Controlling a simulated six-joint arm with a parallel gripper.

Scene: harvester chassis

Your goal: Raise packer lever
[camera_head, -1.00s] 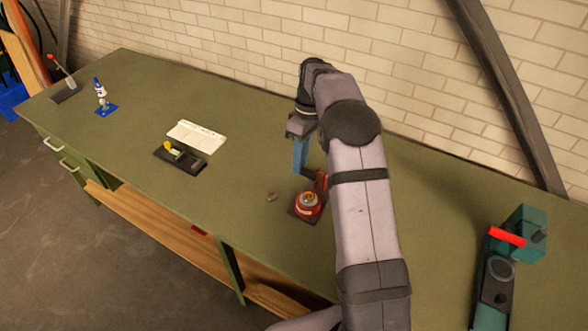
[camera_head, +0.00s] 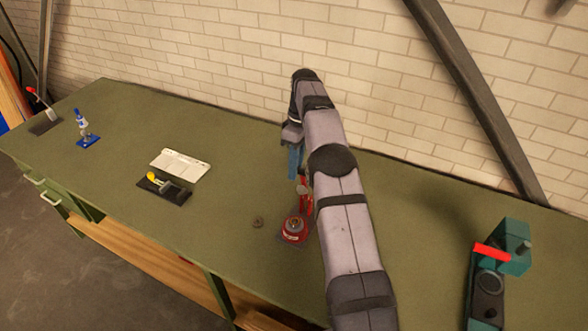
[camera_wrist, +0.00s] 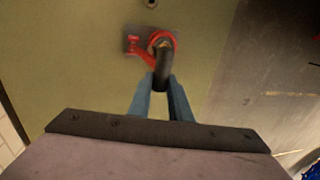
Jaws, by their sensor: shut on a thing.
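A red round device (camera_head: 295,228) on a dark base plate stands on the green bench, below my gripper. A red arm (camera_head: 305,195) rises from it towards my blue fingers (camera_head: 295,160). In the wrist view the red device (camera_wrist: 165,40) is near the top middle. Its dark handle (camera_wrist: 162,68) runs towards me. My gripper (camera_wrist: 163,88) is shut on that handle, one finger on each side. The fingers partly hide the handle's near end. No label tells which lever is the packer lever.
A teal machine (camera_head: 488,290) with a red handle (camera_head: 492,252) stands at the right. A yellow-tipped toggle (camera_head: 163,187), a white card (camera_head: 180,165), a blue-based fitting (camera_head: 86,140) and a red-tipped lever (camera_head: 42,103) are on the left. A brick wall (camera_head: 250,50) backs the bench.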

